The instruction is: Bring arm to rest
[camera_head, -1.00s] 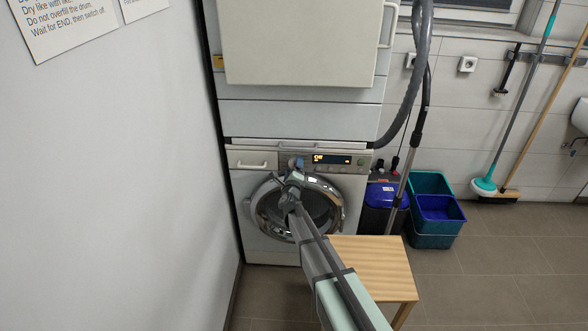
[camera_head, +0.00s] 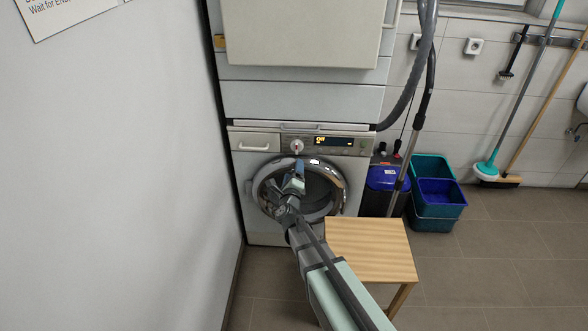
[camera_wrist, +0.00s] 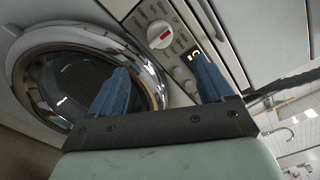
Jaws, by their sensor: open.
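My gripper (camera_head: 297,170) is in front of the round door of the lower washing machine (camera_head: 262,228), below its control panel. In the wrist view its two blue fingers (camera_wrist: 160,84) stand wide apart with nothing between them. The white program knob (camera_head: 297,146) has a red mark and shows beyond the fingers in the wrist view (camera_wrist: 160,34). The machine's round glass door (camera_head: 318,192) looks closed, and my arm hides part of it. The display (camera_head: 333,141) is lit.
A wooden stool (camera_head: 372,250) stands just right of my arm. A blue-lidded bin (camera_head: 388,178), stacked buckets (camera_head: 437,196) and a grey hose (camera_head: 408,85) are at the right. The dryer (camera_head: 300,35) is above. A white wall (camera_head: 110,180) closes the left side.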

